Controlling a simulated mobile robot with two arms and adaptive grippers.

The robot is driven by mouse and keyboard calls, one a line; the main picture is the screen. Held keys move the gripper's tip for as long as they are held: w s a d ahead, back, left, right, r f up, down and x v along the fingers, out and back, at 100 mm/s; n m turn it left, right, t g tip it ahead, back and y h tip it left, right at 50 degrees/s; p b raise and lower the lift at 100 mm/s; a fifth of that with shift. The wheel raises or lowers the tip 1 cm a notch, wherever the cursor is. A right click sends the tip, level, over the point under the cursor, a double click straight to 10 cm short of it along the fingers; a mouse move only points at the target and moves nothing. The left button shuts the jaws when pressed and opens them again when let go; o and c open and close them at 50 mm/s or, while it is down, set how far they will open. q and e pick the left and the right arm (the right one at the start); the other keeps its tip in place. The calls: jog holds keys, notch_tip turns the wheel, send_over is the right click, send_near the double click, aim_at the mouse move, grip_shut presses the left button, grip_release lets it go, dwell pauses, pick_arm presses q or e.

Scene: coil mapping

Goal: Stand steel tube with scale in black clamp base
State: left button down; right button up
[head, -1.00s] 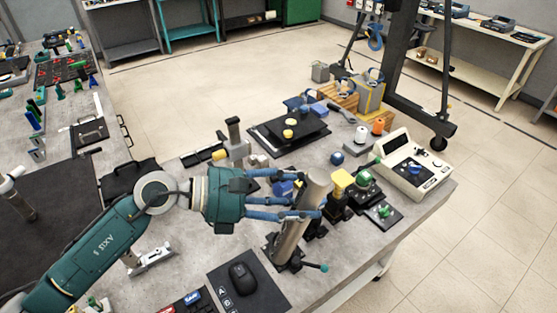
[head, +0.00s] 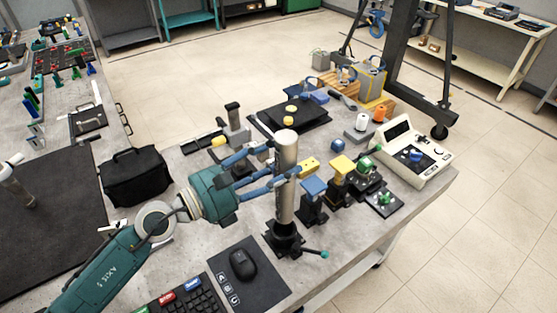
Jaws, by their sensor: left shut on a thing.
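The steel tube (head: 286,190) is a light grey cylinder standing upright. Its lower end is at the black clamp base (head: 283,239), which sits on the bench and has a lever with a teal knob at its right. Whether the tube is fully seated cannot be seen. My left gripper (head: 284,168) reaches in from the left and is shut on the upper part of the tube with its blue fingers. No scale marks can be read on the tube. My right gripper is not in view.
A mouse (head: 243,263) on a black mat is left of the base. Blue-topped (head: 313,197) and yellow-topped (head: 342,172) black stands are close on the right. A cream instrument (head: 410,153) stands farther right. A black bag (head: 134,177) is at left. The bench's front-right edge is near the base.

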aim_at(278, 189)
pick_arm(q)
jog(key=shift+f+b, duration=1.2)
jog(key=shift+f, duration=0.15)
jog(key=shift+f+b, duration=2.6)
jog(key=shift+f, duration=0.2)
jog(key=c, duration=0.7)
grip_release()
jog(key=shift+s+f, duration=0.1)
jog(key=shift+f, duration=0.15)
jog(key=v, duration=1.2)
jog(key=shift+r, duration=0.2)
